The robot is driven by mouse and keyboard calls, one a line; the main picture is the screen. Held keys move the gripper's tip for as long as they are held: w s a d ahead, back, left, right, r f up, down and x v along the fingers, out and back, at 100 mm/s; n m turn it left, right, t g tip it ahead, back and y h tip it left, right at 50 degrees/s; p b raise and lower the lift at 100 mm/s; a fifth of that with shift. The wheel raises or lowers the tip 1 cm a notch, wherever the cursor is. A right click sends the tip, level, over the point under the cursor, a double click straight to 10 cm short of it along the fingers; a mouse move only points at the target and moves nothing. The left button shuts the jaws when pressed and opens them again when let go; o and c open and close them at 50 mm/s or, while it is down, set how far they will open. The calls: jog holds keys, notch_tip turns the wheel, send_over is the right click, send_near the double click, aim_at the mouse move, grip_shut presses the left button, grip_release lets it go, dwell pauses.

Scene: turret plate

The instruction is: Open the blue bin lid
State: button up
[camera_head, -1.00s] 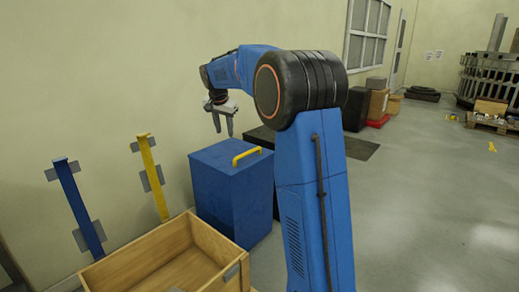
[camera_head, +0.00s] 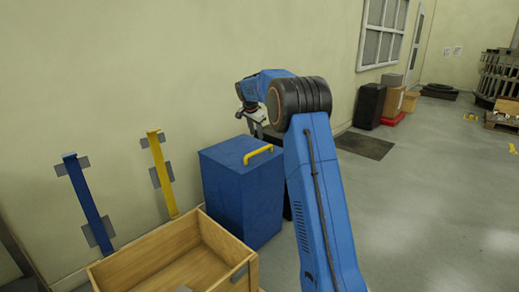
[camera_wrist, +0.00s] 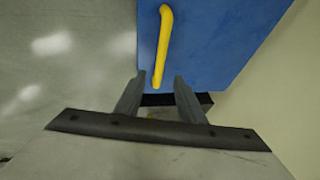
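The blue bin (camera_head: 228,190) stands against the wall in the head view. Its flat blue lid (camera_head: 222,151) is closed, with a yellow bar handle (camera_head: 258,154) on top. In the wrist view the lid (camera_wrist: 215,45) fills the upper middle and the handle (camera_wrist: 163,40) runs up from between the fingertips. My gripper (camera_wrist: 159,78) is open, with a clear gap between its fingers. It appears above the lid's edge near one handle end; I cannot tell whether it touches. In the head view my arm partly hides the gripper.
An open wooden crate (camera_head: 147,243) stands in front of the bin. A blue post (camera_head: 87,200) and a yellow post (camera_head: 161,172) lean on the wall to the left. A dark mat (camera_head: 364,145) and boxes (camera_head: 391,104) lie beyond; the grey floor (camera_head: 425,200) at right is clear.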

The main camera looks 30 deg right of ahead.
aim_at(259, 150)
jog(key=x, duration=1.2)
jog(key=shift+a, duration=0.1)
jog(key=shift+r, duration=0.1)
grip_shut()
